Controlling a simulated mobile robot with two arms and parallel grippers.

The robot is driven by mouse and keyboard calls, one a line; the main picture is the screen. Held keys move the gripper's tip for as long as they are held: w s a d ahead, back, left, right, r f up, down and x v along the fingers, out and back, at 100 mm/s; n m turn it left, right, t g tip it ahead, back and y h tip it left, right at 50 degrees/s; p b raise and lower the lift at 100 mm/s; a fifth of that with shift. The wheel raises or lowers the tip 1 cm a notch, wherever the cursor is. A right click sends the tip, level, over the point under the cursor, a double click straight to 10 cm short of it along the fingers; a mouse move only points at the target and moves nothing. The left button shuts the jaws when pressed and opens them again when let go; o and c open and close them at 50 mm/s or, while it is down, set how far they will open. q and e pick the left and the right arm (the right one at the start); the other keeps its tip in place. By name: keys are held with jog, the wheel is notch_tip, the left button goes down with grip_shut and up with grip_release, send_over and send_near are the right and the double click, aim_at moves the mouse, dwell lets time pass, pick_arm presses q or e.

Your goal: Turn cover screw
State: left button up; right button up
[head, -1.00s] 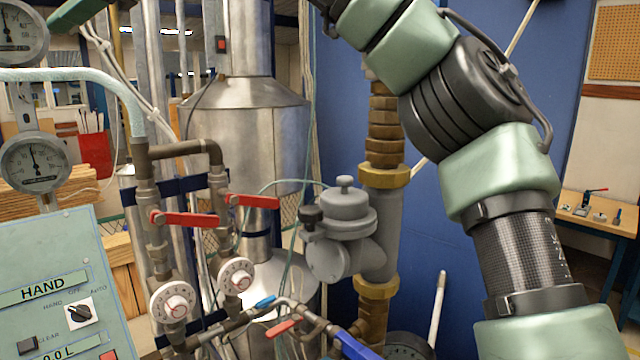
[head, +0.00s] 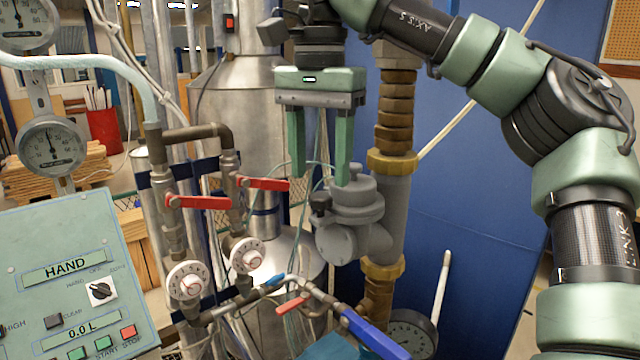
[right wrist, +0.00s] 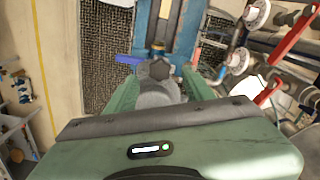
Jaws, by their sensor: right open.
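The grey meter body (head: 352,212) is fixed to the vertical pipe. It has a dark screw knob (head: 320,203) on its left side and a small grey cap on top. My right gripper (head: 320,180) points down from above, open and empty. Its fingers hang just above the dark knob, the right finger in front of or close to the meter's cap. In the right wrist view the dark knob (right wrist: 158,68) shows between the open fingers (right wrist: 160,82), with the grey meter behind it. I cannot tell whether a finger touches the meter. My left gripper is not in view.
Red-handled valves (head: 199,202) and white dials (head: 186,281) stand left of the meter. A control panel (head: 60,250) is at lower left. A blue-handled valve (head: 370,335) lies below. The thick brass-ringed pipe (head: 395,190) is close right of the gripper.

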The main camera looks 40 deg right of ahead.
aim_at(321, 195)
notch_tip(321, 195, down, 2)
jog(key=shift+d+f, duration=0.1)
jog(key=shift+f, duration=0.65)
jog(key=shift+c, duration=0.3)
grip_shut()
jog(key=shift+m, duration=0.4)
jog(key=m, duration=1.3)
jog(key=shift+r, duration=0.1)
